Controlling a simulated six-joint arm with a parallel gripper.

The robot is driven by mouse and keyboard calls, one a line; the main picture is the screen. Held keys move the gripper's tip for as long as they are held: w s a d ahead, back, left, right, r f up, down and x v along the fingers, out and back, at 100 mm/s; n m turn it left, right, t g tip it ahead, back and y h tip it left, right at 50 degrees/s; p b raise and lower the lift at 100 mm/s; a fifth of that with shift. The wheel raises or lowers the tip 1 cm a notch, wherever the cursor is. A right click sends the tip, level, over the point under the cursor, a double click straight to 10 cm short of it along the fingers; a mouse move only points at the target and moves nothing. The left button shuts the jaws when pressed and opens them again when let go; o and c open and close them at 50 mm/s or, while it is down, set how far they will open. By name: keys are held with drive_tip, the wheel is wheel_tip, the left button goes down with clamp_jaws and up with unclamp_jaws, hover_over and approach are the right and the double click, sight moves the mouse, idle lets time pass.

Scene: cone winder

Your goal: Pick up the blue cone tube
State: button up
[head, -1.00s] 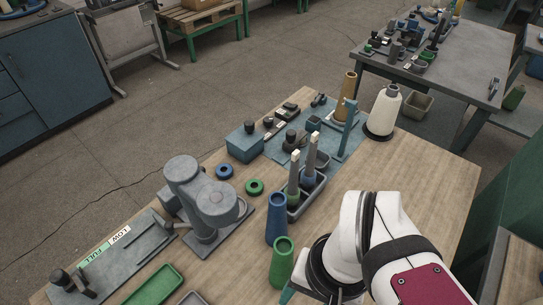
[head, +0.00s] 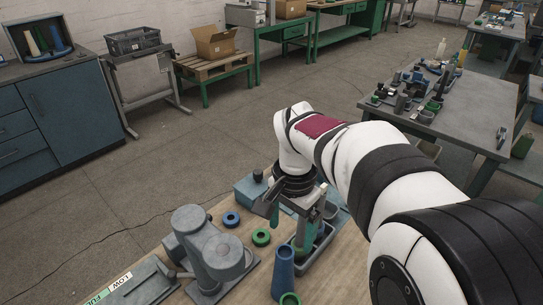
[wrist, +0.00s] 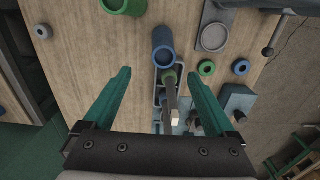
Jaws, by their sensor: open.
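The blue cone tube (head: 283,272) stands upright on the wooden table, in front of a grey tray. In the wrist view the blue cone tube (wrist: 164,48) shows from above, just beyond the fingertips and between their lines. My gripper (head: 294,208) is above the tray, behind the tube and higher than it. In the wrist view my gripper (wrist: 159,72) has its two green fingers wide apart with nothing held between them. A spindle with a pale square top rises between the fingers.
A green tube (head: 290,299) stands close in front of the blue one, cut by the frame edge. The grey tray (head: 314,256) holds upright spindles. A blue ring (head: 231,219), a green ring (head: 261,237) and a grey machine (head: 207,250) stand to the left.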

sight(284, 265)
drive_tip(key=f, duration=0.8)
drive_tip(key=a+f, duration=0.1)
drive_tip(key=f, duration=0.4)
drive_tip(key=c, duration=1.4)
